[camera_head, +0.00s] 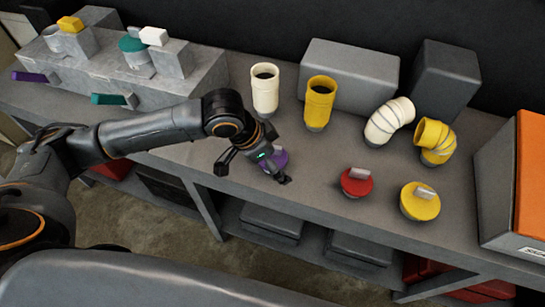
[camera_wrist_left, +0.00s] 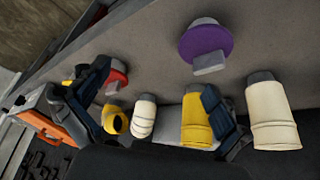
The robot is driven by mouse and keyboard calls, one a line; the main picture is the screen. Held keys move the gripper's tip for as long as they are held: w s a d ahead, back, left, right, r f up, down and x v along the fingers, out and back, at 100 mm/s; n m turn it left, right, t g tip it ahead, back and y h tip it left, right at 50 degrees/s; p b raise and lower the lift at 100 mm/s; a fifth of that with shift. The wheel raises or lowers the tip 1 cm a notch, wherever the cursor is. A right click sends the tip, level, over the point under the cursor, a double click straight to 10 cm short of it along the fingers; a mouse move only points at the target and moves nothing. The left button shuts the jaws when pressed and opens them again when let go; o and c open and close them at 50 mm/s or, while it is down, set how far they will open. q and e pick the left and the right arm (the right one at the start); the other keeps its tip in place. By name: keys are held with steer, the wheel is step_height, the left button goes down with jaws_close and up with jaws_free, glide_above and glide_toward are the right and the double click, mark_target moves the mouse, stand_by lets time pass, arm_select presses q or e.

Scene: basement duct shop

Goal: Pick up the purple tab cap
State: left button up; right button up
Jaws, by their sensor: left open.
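The purple tab cap (camera_head: 281,158) stands on the grey bench near its front edge, partly hidden by my left gripper. In the left wrist view the purple cap (camera_wrist_left: 205,39) shows as a round disc with a grey tab, beyond the fingertips and apart from them. My left gripper (camera_head: 254,173) is open and empty, with its fingers spread at the cap's near left side; I cannot tell from the head view whether they touch it. Both fingers also show in the left wrist view (camera_wrist_left: 156,82), with nothing between them. My right gripper is not in view.
A red tab cap (camera_head: 356,182) and a yellow one (camera_head: 420,203) stand to the right. Behind are a cream cylinder (camera_head: 264,90), a yellow cylinder (camera_head: 319,100), and cream (camera_head: 386,122) and yellow elbows (camera_head: 434,141). An orange-grey box (camera_head: 515,185) bounds the right; grey blocks stand left.

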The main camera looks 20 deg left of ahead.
arm_select(q)
steer(key=n+y, duration=0.1)
glide_toward(280, 156)
step_height(280, 156, up, 2)
steer(key=s+a, duration=0.2)
steer(key=shift+n, duration=0.3)
steer(key=p+x, duration=0.1)
steer(key=x, duration=0.7)
steer(key=shift+w+a, duration=0.15)
steer(key=shift+w, duration=0.1)
steer(key=p+x, duration=0.1)
steer(key=x, duration=0.1)
steer(key=p+x, duration=0.1)
steer(key=x, duration=0.2)
steer(key=shift+a, duration=0.25)
steer(key=shift+w+f, duration=0.1)
steer(key=shift+f, duration=0.1)
steer(key=c, duration=1.1)
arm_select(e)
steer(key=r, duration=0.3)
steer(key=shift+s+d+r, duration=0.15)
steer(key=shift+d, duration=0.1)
